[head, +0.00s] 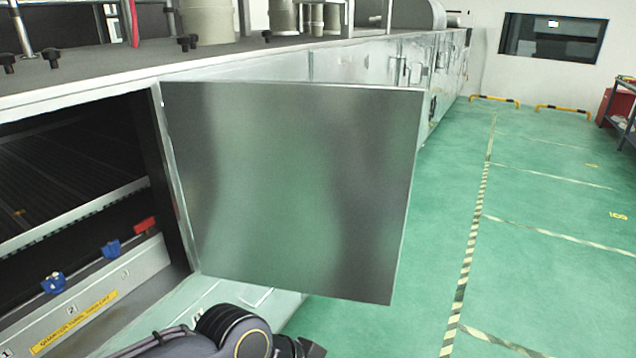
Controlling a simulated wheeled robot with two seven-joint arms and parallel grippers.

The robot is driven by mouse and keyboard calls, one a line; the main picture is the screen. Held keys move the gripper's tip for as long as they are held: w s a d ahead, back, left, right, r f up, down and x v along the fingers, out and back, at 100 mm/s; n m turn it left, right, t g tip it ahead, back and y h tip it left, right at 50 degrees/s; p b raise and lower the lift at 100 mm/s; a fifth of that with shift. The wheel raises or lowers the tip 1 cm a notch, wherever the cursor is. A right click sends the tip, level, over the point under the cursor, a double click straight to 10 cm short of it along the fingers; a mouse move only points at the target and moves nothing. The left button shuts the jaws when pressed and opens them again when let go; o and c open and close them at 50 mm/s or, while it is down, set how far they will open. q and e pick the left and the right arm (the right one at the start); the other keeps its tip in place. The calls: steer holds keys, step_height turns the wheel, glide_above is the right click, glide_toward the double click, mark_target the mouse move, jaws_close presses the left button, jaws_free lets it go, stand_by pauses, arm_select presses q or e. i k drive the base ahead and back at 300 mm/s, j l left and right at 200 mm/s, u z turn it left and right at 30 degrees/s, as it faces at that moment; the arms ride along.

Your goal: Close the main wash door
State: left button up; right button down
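The main wash door (290,190) is a flat brushed-metal panel. It stands open, swung out to the right from its hinge side at the right edge of the opening. The wash opening (70,170) is dark inside, with a grooved bed and a metal rail. A dark arm link of mine shows at the bottom centre, below the door and apart from its face in the picture. No gripper fingers show, so neither gripper can be seen. No handle shows on the visible face of the door.
Blue clips (53,282) and a red clip (145,226) sit along the opening's lower ledge, above a yellow label (78,321). The long machine (350,62) runs back behind the door. Green floor (540,220) with striped lines is clear on the right.

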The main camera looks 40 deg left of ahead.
mark_target(299, 186)
steer(key=i+l+u, duration=0.1)
steer(key=i+u, duration=0.2)
steer(key=i, duration=0.15)
steer(key=i+l+u, duration=0.3)
steer(key=i+u, duration=0.2)
steer(key=u, duration=0.3)
steer(key=i+l+u, duration=0.15)
steer(key=u, duration=0.35)
steer(key=i+l+u, duration=0.2)
steer(key=u, duration=0.25)
steer(key=i+l+u, duration=0.15)
steer(key=l+u, duration=0.15)
steer(key=u, duration=0.2)
steer(key=i+l+u, duration=0.2)
steer(key=u, duration=0.25)
steer(key=i+l+u, duration=0.15)
steer(key=l+u, duration=0.3)
steer(key=i+l+u, duration=0.1)
steer(key=u, duration=0.35)
steer(key=l+u, duration=0.45)
